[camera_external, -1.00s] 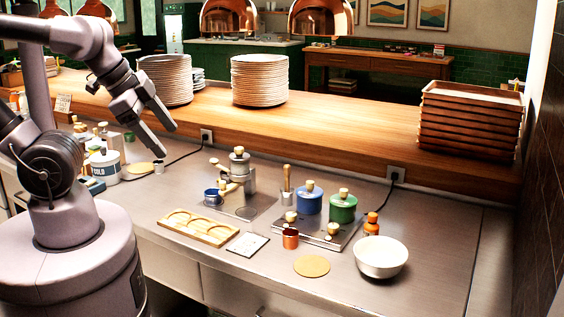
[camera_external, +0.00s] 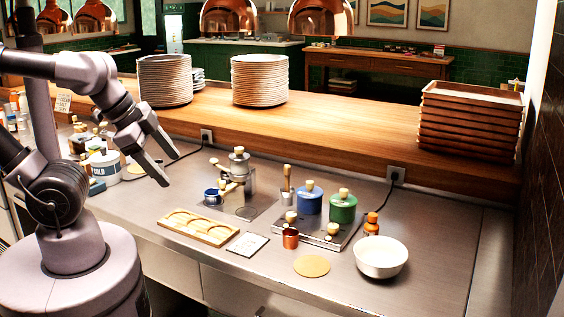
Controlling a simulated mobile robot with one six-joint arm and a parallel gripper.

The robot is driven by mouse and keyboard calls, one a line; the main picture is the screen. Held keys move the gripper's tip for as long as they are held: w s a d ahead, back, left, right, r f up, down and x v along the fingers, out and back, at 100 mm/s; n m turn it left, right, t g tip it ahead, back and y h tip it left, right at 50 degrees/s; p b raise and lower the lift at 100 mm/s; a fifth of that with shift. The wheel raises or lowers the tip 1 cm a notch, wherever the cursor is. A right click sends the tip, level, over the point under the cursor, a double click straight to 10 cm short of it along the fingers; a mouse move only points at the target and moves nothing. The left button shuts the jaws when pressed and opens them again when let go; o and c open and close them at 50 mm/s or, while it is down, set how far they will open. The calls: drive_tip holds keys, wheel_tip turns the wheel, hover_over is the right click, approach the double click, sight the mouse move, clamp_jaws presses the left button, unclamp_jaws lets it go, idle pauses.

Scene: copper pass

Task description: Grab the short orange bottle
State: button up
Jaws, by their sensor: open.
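The short orange bottle (camera_external: 371,226) stands upright on the steel counter at the right, between the green canister (camera_external: 342,209) and the white bowl (camera_external: 380,257). Its cap is orange-brown, and its lower part is partly hidden by the bowl's rim. My gripper (camera_external: 164,171) is open and empty, held above the left part of the counter with its fingers pointing down and to the right. It is far to the left of the bottle.
A metal plate with a blue canister (camera_external: 311,198) and small knobbed items lies left of the bottle. A raised wooden shelf (camera_external: 330,138) runs behind.

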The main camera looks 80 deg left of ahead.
drive_tip(key=shift+c, duration=0.9)
